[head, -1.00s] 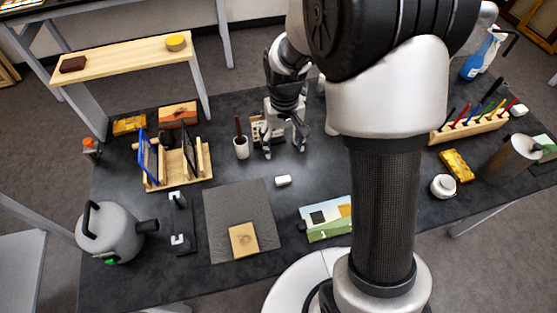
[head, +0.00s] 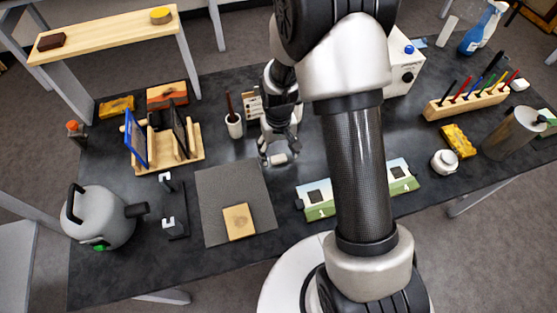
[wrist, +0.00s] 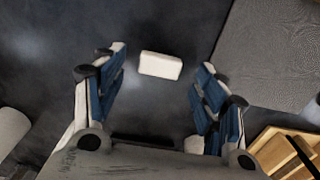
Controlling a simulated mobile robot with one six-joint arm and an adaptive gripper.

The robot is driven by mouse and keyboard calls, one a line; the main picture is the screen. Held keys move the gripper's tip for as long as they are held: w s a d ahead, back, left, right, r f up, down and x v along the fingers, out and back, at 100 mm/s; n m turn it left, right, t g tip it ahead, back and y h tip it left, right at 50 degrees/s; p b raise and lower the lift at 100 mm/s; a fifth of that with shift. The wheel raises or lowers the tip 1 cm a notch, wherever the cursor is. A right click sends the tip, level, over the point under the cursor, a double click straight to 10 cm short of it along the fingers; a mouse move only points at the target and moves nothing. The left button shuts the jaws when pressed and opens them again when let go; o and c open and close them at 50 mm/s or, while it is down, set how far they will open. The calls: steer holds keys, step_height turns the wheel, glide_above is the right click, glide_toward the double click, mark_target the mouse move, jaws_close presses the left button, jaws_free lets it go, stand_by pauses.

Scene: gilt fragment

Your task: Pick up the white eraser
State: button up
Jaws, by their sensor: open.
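The white eraser (head: 279,159) lies flat on the dark table, just behind the grey mat's far edge. It also shows in the wrist view (wrist: 160,66), a small white block a little beyond the fingertips and between their lines. My gripper (head: 279,155) is above the eraser with its fingers spread to either side. In the wrist view my gripper (wrist: 163,62) is open and empty, with bare table between the fingers. I cannot tell from these views exactly how high the fingertips are above the table.
The grey mat (head: 221,195) with a wooden block (head: 238,222) lies nearby. A white cup with a brush (head: 234,125) and a small card stand (head: 252,105) are close to the gripper. A wooden rack (head: 192,157) is left; a green-white box (head: 317,204) is right.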

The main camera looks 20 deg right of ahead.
mark_target(278, 158)
step_height(278, 158, down, 2)
steer(key=shift+f, duration=0.15)
steer(key=shift+c, duration=0.4)
steer(key=c, duration=1)
steer(key=shift+o, duration=0.2)
step_height(278, 158, up, 20)
steer(key=p, duration=0.5)
